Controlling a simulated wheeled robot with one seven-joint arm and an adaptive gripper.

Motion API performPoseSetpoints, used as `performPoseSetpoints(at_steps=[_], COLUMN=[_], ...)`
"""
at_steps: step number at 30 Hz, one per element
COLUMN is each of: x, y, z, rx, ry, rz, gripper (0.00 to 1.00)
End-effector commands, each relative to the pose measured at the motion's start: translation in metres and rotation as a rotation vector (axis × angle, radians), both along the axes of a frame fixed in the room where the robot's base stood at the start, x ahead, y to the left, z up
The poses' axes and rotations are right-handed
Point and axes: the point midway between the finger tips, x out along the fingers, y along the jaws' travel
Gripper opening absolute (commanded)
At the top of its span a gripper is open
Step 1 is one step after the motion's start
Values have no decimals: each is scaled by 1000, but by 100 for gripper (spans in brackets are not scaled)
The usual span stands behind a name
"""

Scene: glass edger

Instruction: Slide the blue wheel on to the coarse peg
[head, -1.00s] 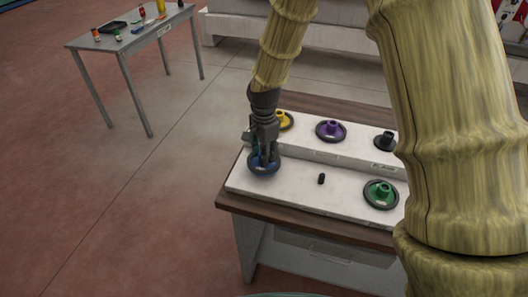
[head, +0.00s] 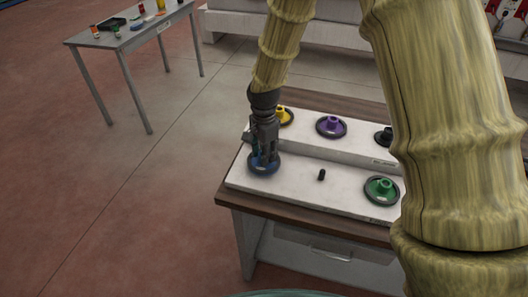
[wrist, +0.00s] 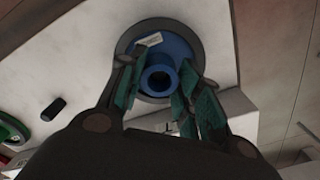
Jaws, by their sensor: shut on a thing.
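The blue wheel (head: 263,169) is at the left end of the front white step. Its wide disc has a dark rim, a small pale label and a raised round hub with a hole. My gripper (head: 264,152) points down on it. In the wrist view the fingers (wrist: 158,88) are shut on either side of the hub of the blue wheel (wrist: 181,48). I cannot tell whether the wheel touches the step. A bare black peg (head: 321,175) stands on the front step to the right; it also shows in the wrist view (wrist: 54,109). Which peg is coarse is not readable.
A green wheel (head: 381,190) sits right of the bare peg. My arm hides the bench's right side. A grey table (head: 128,38) stands far left.

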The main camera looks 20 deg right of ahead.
Motion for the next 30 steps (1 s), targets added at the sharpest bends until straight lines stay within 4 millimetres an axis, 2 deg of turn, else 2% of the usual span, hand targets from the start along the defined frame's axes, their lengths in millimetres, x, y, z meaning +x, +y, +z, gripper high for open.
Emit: performPoseSetpoints(at_steps=[17, 18, 21, 30], x=[0, 0, 0, 0], y=[0, 0, 0, 0], z=[-11, -11, -10, -11], rx=[0, 0, 0, 0], ry=[-1, -1, -1, 0], rz=[0, 0, 0, 0], gripper=[0, 39, 58, 59])
